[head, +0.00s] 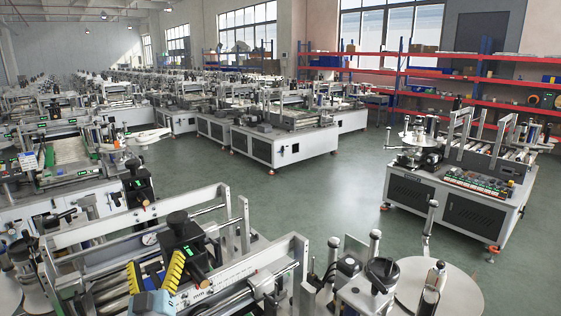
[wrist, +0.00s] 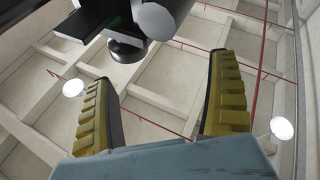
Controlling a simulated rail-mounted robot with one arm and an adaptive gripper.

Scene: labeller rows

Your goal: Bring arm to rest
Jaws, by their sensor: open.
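My gripper (head: 156,262) is at the lower left of the head view, low over the nearest labelling machine (head: 262,268). Its two yellow ribbed fingers stand apart with nothing held between them, and its blue-grey body is below them. In the wrist view the gripper (wrist: 163,68) points up toward the ceiling, with a finger on each side and empty space between. A black sensor head (head: 183,230) with a small green display is close beyond the fingers; I cannot tell whether they touch. The rest of my arm is not clearly visible.
In the wrist view a dark machine part (wrist: 125,20) hangs at the top, near the fingertips. Another labeller (head: 455,200) stands at right, and rows of machines (head: 275,125) fill the back left. Red shelves (head: 400,75) line the wall. Green floor (head: 310,200) is clear between machines.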

